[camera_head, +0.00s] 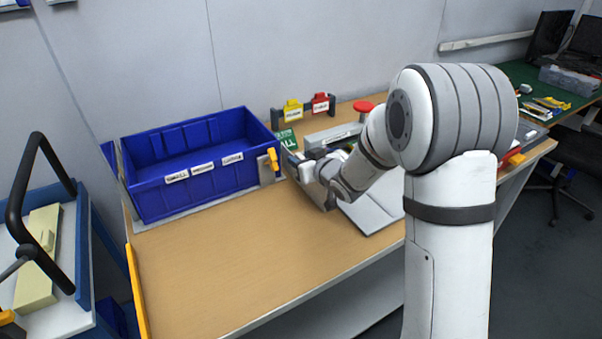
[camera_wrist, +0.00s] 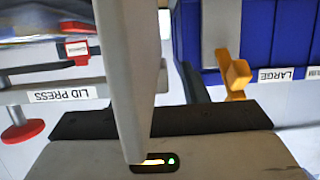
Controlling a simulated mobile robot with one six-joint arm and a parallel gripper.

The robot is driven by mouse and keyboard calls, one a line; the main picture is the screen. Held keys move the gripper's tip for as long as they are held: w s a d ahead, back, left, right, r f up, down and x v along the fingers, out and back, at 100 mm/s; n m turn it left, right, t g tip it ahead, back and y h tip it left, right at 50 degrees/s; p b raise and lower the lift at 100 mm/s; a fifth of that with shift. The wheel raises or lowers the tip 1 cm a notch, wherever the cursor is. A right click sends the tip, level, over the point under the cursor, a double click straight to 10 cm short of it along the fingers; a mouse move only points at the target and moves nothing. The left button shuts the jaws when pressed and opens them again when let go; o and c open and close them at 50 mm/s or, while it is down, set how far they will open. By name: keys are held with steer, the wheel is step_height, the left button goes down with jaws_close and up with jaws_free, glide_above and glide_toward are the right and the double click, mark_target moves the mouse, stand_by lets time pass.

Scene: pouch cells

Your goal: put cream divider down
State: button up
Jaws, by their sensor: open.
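A long cream piece (camera_head: 36,270) with a raised block on it lies on the trolley at the far left in the head view. It looks like a cream divider. My gripper (camera_head: 306,170) is open and low over the bench, right of the blue bin (camera_head: 165,205). It is far from the cream piece. A grey plate (camera_head: 322,192) shows beside my gripper. In the wrist view a pale upright panel (camera_wrist: 122,70) fills the middle, very close to the camera. I cannot tell whether it is a divider. The fingertips are mostly hidden.
The blue bin carries labels, one reading LARGE, and a yellow latch (camera_wrist: 235,75) on its right side. A LID PRESS station with a red knob (camera_wrist: 22,132) stands beyond my gripper. The wooden bench top (camera_head: 230,260) is clear at the front left.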

steer(key=shift+w+a+f, duration=0.1)
steer(key=shift+w+a, duration=0.05)
steer(key=shift+w, duration=0.1)
steer(key=shift+c, duration=0.2)
jaws_close()
